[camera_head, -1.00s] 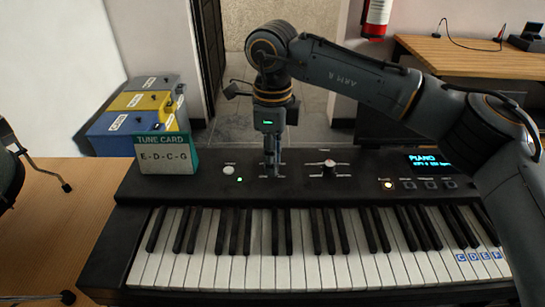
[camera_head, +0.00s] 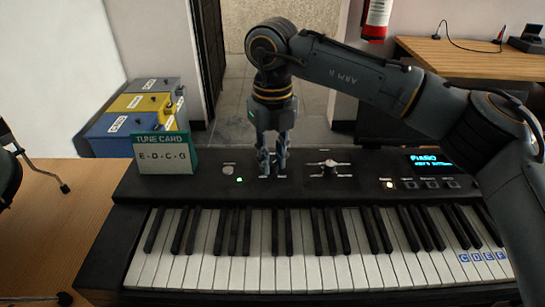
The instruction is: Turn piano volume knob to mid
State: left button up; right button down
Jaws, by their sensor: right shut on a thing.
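The black piano (camera_head: 127,245) stands on the wooden table with its keys toward me. My right gripper (camera_head: 272,172) points straight down at the control panel, left of the centre. Its fingers are shut around the volume knob, which they mostly hide; small white marks show on the panel at the fingertips. I cannot read where the knob points. A second knob (camera_head: 329,166) stands uncovered to the right. The lit display (camera_head: 431,163) reads PIANO, with a small second line that I cannot read. My left gripper is not in view.
A green tune card (camera_head: 163,155) reading E-D-C-G stands at the piano's back left corner. Blue and yellow boxes (camera_head: 148,103) are behind it. Black stand parts (camera_head: 40,165) are at the left edge. My right arm crosses above the panel's right side.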

aim_at(272, 163)
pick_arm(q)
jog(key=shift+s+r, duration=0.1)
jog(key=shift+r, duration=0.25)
pick_arm(e)
jog(key=shift+m, duration=0.7)
jog(key=c, duration=1.2)
grip_release()
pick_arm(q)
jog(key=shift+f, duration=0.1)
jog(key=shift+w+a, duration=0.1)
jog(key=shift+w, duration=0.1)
pick_arm(e)
jog(key=shift+r, duration=0.15)
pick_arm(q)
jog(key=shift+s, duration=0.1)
pick_arm(e)
notch_tip(272, 163, up, 12)
jog(key=shift+f, duration=0.1)
